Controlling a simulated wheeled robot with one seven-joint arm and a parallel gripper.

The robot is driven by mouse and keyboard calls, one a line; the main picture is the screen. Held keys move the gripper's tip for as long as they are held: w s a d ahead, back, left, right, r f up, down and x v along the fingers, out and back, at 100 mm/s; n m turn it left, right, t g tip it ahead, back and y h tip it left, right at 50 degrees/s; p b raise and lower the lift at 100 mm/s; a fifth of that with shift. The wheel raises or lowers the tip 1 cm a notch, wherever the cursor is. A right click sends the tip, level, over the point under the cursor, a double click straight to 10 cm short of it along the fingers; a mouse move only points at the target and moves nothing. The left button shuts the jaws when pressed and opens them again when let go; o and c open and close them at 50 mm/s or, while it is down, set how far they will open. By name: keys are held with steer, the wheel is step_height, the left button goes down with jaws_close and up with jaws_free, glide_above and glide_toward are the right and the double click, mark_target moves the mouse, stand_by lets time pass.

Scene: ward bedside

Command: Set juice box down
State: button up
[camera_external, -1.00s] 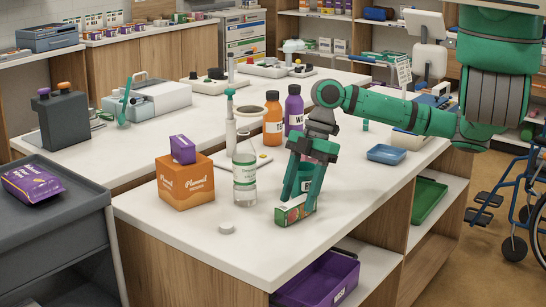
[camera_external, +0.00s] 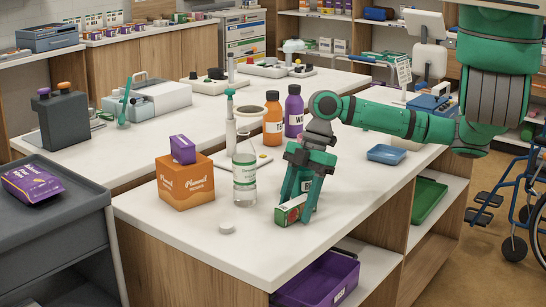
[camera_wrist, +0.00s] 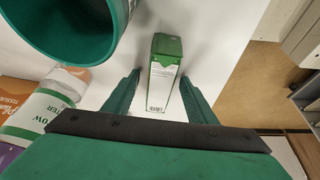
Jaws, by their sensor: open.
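The juice box (camera_external: 291,210), a small green, white and red carton, rests on the white tabletop near its front edge. In the wrist view the juice box (camera_wrist: 163,82) shows a green end and a white face with a barcode. My gripper (camera_external: 297,205) is open just above and around it. In the wrist view my gripper (camera_wrist: 158,80) has one finger on each side of the box, with gaps showing. In the external view my fingers partly hide the box and a green cup (camera_external: 307,185) behind it.
A clear bottle (camera_external: 245,180) and an orange tissue box (camera_external: 185,187) stand left of my gripper. Orange (camera_external: 273,122) and purple (camera_external: 294,115) bottles stand behind. A white round lid (camera_external: 227,228) lies near the front edge. A blue tray (camera_external: 386,154) lies right, with clear tabletop between.

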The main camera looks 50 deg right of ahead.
mark_target(293, 202)
jaws_close()
steer(key=shift+r, duration=0.1)
stand_by(0.4)
steer(key=shift+r, duration=0.2)
step_height(293, 202, up, 3)
steer(key=shift+f, duration=0.1)
steer(key=s+a+r, duration=0.1)
steer(key=s+r, duration=0.9)
steer(key=s, duration=0.4)
steer(key=shift+a, duration=0.2)
